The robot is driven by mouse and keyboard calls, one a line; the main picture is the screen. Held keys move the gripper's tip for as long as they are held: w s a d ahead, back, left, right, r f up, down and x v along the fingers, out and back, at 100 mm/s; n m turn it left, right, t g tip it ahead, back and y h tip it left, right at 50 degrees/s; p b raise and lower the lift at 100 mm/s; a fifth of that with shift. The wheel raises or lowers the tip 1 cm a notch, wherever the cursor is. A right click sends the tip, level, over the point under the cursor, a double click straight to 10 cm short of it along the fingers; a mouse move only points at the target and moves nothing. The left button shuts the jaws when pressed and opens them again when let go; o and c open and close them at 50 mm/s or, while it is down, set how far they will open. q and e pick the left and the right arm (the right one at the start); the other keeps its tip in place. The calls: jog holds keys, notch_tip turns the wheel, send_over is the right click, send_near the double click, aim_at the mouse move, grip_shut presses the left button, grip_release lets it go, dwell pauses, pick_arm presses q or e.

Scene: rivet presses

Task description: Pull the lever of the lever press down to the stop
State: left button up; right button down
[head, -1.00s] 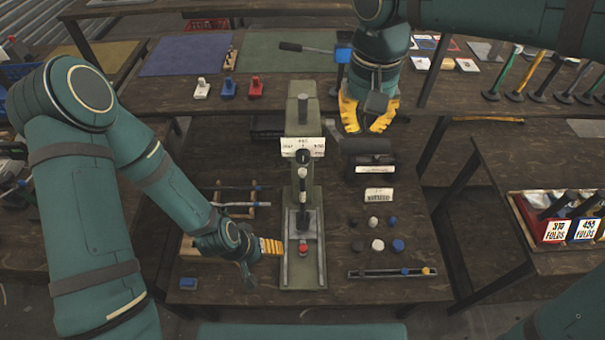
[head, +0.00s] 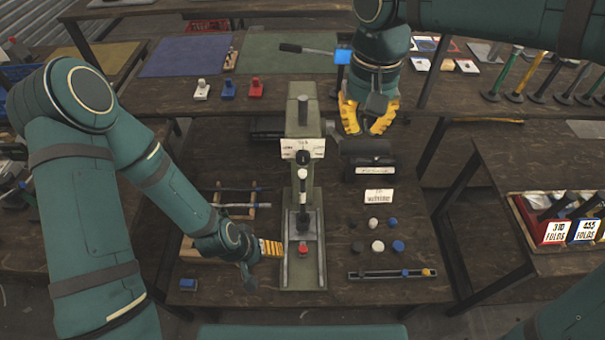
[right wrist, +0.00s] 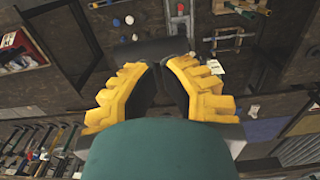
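The lever press (head: 304,118) is a tall grey-green column on a base plate, with a white label, a black knob, a white-ringed ram and a red part on its base.
Several small round pieces (head: 377,246) and a narrow rail (head: 390,273) lie at the front right. A wooden rack (head: 234,204) stands left. A black-handled tool (head: 303,48) lies at the back.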

aim_at(359, 143)
jog(key=shift+f, duration=0.1)
jog(key=shift+f+b, duration=1.2)
jog(key=shift+f, duration=0.45)
jog(key=shift+s+f, duration=0.1)
jog(key=shift+f, duration=0.15)
jog(key=shift+s+f+b, duration=0.35)
jog(key=shift+f+b, duration=0.3)
jog(key=shift+s+f+b, duration=0.35)
jog(key=shift+f+b, duration=0.3)
jog(key=shift+f, duration=0.1)
jog(key=shift+s+f+b, duration=0.35)
jog(key=shift+f+b, duration=0.25)
jog(key=shift+f, duration=0.1)
jog(key=shift+s+f+b, duration=0.3)
jog(key=shift+f+b, duration=0.25)
jog(key=shift+f, duration=0.1)
